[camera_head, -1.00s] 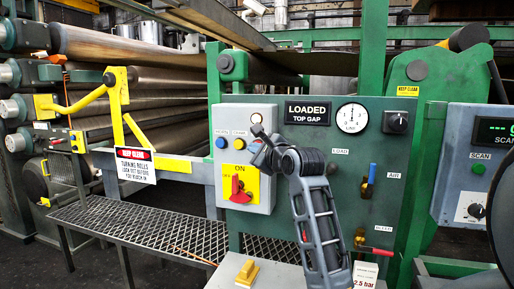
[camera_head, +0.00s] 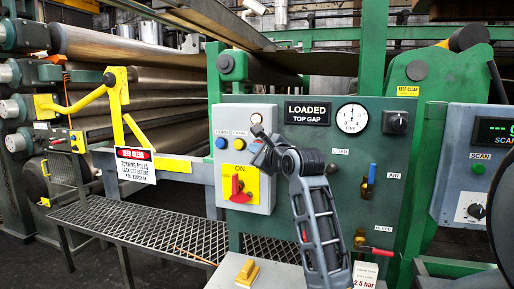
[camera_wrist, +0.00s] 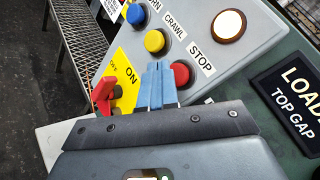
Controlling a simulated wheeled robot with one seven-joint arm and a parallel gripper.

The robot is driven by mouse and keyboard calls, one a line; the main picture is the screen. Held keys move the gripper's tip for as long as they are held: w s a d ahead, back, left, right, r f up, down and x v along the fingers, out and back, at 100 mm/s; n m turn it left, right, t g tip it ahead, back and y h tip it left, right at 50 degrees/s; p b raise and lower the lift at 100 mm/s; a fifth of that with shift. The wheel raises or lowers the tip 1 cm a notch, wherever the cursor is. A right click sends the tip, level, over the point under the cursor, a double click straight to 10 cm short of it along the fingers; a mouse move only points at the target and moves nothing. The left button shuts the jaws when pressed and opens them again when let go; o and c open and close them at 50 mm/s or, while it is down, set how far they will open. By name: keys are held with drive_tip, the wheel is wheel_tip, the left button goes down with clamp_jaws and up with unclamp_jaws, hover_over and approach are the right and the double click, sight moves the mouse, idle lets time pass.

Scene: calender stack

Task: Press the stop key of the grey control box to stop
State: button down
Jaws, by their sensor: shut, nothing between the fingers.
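The grey control box (camera_head: 262,115) is mounted on the green panel. In the wrist view the red stop key (camera_wrist: 181,74), beside the label STOP, is on the box face, beyond and just right of my fingertips. My gripper (camera_wrist: 158,82) has its blue fingers shut together with nothing between them. The fingers overlap the key's left edge in that view; I cannot tell whether they touch it. In the head view my wrist is in front of the box's right side and hides the stop key.
A yellow crawl key (camera_wrist: 154,40), a blue key (camera_wrist: 135,13) and a white lamp (camera_wrist: 229,24) are close to the stop key. A red rotary switch (camera_head: 238,188) sits on a yellow plate. A gauge (camera_head: 352,118) and valves are to the right. A mesh platform (camera_head: 150,232) lies lower left.

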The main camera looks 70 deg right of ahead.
drive_tip(key=shift+d, duration=0.35)
drive_tip(key=shift+d+p, duration=0.45)
drive_tip(key=shift+d, duration=0.1)
idle(0.8)
drive_tip(key=shift+a, duration=0.15)
drive_tip(key=shift+a+p, duration=0.6)
drive_tip(key=shift+a, duration=0.2)
drive_tip(key=shift+s+a+p, duration=0.2)
drive_tip(key=shift+a+p, duration=0.95)
drive_tip(key=shift+a, duration=1.35)
